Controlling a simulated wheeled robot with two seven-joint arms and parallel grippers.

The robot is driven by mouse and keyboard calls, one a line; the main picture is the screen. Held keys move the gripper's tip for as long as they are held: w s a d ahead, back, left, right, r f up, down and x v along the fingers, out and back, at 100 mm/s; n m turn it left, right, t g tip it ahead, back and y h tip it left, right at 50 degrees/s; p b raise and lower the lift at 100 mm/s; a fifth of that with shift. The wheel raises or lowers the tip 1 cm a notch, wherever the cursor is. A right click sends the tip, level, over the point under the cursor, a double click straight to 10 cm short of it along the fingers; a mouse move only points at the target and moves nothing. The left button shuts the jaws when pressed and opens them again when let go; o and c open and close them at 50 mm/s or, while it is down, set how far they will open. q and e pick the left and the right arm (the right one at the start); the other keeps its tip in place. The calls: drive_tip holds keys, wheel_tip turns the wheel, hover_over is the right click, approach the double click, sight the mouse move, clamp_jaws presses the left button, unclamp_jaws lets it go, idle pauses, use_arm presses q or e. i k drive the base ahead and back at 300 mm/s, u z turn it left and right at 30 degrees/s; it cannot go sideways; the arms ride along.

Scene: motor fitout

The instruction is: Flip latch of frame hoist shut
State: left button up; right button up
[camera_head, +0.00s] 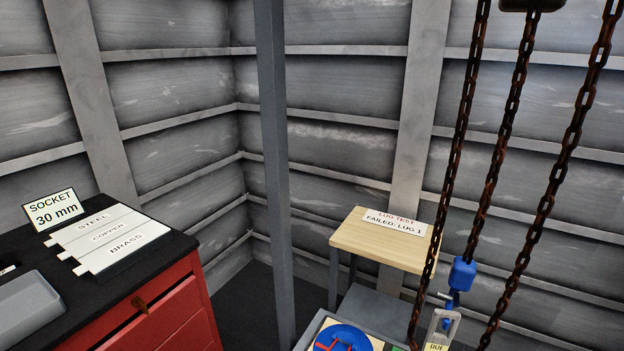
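The frame hoist shows as rusty chains (512,125) hanging down the right side, with a dark block (531,5) cut off at the top edge. A blue hook piece (462,275) hangs at the lower end of one chain. Below it are more blue parts and a grey metal piece (443,327) with a tag reading "DUE" at the bottom edge. The latch is too small here to tell whether it is open or shut. Neither of my grippers is in view.
A grey post (274,170) stands left of centre. A red cabinet (165,318) with a black top, a grey tray (26,306) and material labels is at left. A wooden-topped table (385,240) stands behind the hook. A blue round part (343,338) is at the bottom.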

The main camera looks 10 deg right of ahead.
sight(455, 296)
drive_tip(key=z, duration=1.2)
drive_tip(key=k, duration=0.65)
drive_tip(key=i, duration=1.1)
drive_tip(key=z, duration=0.5)
